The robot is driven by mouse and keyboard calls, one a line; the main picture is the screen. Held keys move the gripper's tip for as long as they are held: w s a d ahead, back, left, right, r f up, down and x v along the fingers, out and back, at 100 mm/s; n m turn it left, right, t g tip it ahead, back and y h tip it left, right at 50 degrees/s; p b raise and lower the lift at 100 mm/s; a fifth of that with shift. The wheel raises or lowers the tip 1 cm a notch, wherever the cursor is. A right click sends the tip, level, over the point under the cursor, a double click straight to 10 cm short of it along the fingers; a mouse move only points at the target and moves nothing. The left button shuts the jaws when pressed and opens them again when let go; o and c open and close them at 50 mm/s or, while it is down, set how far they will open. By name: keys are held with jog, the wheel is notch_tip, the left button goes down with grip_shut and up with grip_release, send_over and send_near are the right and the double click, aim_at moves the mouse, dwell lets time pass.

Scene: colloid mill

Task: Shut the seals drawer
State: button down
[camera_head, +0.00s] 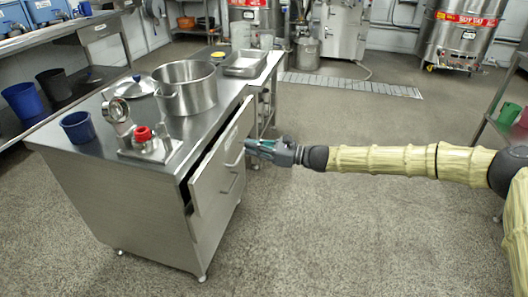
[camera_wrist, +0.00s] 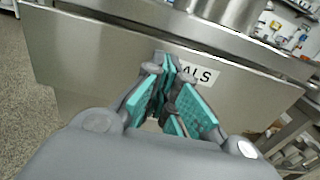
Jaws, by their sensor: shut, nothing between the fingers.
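The seals drawer (camera_head: 211,178) is the upper steel drawer of the workbench cabinet. It stands partly out, with a dark gap between its front and the cabinet body. In the wrist view its wide front (camera_wrist: 100,55) fills the upper part, with a white label (camera_wrist: 200,75) whose visible letters end in "ALS"; my fingers hide the rest.
On the steel worktop (camera_head: 100,160) stand a large pot (camera_head: 187,92), a blue cup (camera_head: 78,127), a metal fitting with a red part (camera_head: 143,134) and a tray (camera_head: 245,63). The floor (camera_head: 330,230) in front is clear.

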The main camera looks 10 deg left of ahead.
aim_at(225, 143)
jog(key=a+b, duration=0.1)
jog(key=a, duration=0.5)
jog(key=shift+w+a, duration=0.1)
jog(key=shift+a, duration=0.3)
